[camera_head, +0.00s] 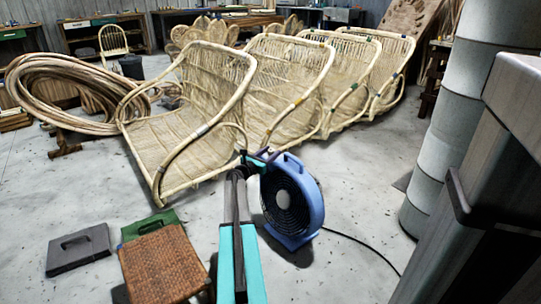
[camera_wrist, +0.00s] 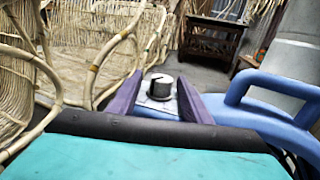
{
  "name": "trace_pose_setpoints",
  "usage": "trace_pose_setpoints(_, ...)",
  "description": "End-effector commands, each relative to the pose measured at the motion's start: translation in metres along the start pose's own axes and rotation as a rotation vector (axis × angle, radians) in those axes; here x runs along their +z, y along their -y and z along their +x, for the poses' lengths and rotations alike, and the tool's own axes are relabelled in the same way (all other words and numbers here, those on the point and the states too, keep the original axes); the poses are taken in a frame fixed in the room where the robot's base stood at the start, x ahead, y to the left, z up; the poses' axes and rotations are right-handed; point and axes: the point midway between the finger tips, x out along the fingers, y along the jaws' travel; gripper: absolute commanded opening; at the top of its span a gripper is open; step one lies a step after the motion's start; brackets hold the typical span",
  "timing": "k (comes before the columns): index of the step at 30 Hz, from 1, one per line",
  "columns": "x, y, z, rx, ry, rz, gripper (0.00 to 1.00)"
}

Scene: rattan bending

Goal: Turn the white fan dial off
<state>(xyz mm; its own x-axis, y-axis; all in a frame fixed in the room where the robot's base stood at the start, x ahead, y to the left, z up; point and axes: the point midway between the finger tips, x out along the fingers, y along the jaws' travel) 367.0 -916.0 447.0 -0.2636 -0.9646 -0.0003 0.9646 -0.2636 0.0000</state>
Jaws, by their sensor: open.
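The blue fan (camera_head: 309,193) stands on the floor, its round dark grille facing left and forward. It also shows at the right of the wrist view, with its blue handle (camera_wrist: 262,83). My gripper (camera_wrist: 159,76) is open, with one purple finger on each side of the dial. I cannot tell whether either finger touches it. In the head view my gripper (camera_head: 260,155) is at the fan's upper left, and the dial cannot be made out there.
Woven rattan chair frames (camera_head: 185,125) stand in a row behind the fan. A coil of cane (camera_head: 70,90) lies at left. A grey column (camera_head: 450,130) stands at right. A black cable crosses the floor.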

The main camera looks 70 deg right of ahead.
Motion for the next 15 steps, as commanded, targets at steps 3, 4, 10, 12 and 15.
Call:
trace_pose_setpoints(3,0.0001,0.0002,0.0044,-0.001,0.0,0.0,0.44)
trace_pose_setpoints(4,0.0002,0.0003,0.0047,-0.001,0.0,0.0,0.44)
trace_pose_setpoints(10,0.0006,0.0004,0.0046,0.0,0.0,0.0,0.44)
trace_pose_setpoints(12,0.0005,0.0003,0.0045,0.0,0.0,0.0,0.41)
trace_pose_setpoints(15,0.0005,0.0002,0.0044,0.0,0.0,0.0,0.24)
